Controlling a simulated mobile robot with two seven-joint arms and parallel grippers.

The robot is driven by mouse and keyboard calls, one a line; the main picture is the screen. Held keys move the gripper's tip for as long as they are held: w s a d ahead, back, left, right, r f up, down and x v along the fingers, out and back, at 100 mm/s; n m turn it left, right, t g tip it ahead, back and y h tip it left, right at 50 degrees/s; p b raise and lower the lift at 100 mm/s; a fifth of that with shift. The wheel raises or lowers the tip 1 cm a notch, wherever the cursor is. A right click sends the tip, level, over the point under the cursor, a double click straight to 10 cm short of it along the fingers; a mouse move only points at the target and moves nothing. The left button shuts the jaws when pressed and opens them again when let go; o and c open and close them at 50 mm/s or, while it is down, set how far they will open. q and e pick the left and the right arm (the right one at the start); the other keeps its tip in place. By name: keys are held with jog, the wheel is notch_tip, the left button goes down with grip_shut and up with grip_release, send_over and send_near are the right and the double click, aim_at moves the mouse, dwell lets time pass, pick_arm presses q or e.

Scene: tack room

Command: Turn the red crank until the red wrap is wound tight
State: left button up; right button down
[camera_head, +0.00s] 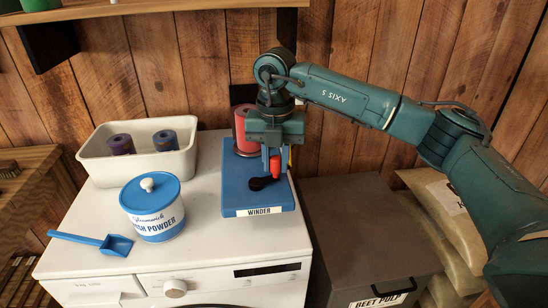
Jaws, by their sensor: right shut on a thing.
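The blue winder (232,190), labelled WINDER, stands on the right part of the white machine top. A red wrap roll (240,127) stands upright at its back left, partly hidden behind my right gripper. The crank has a red grip (275,168) and a black arm (260,183) that points to the front left. My right gripper (271,158) comes down from above and is shut on the red crank grip. The gripper hides part of the winder's back. How tight the wrap is wound cannot be told. My left gripper is not in view.
A white bin (92,164) holding two dark rolls stands at the back left of the machine top (205,240). A blue and white powder tin (152,215) and a blue scoop (112,244) stand left of the winder. A grey BEET PULP bin (365,235) is at right.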

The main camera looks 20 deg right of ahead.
jog(key=shift+s+m, duration=0.1)
jog(key=shift+m, duration=0.3)
jog(key=c, duration=1.2)
grip_release()
notch_tip(320, 180, up, 13)
